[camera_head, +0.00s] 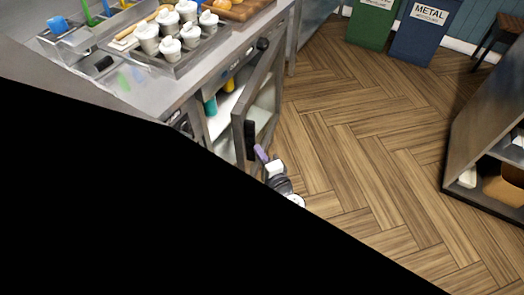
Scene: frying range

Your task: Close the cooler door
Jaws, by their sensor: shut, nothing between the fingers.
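The cooler door (262,82) is a grey panel under the steel counter. It stands open, swung out from the cabinet, and the cooler's shelves (226,106) show to its left. A dark upright handle (250,140) is on the door near its free edge. My gripper (261,153) has purplish fingertips and is shut and empty. It is at the lower part of the handle, on the outer side of the door. I cannot tell whether it touches the door.
White-topped cups (171,37) stand in a tray on the counter. A green bin (372,22) and a blue METAL bin (424,32) stand at the back. A shelf unit (478,125) is at right. Wooden floor (370,130) between is clear. A large black area hides the lower left.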

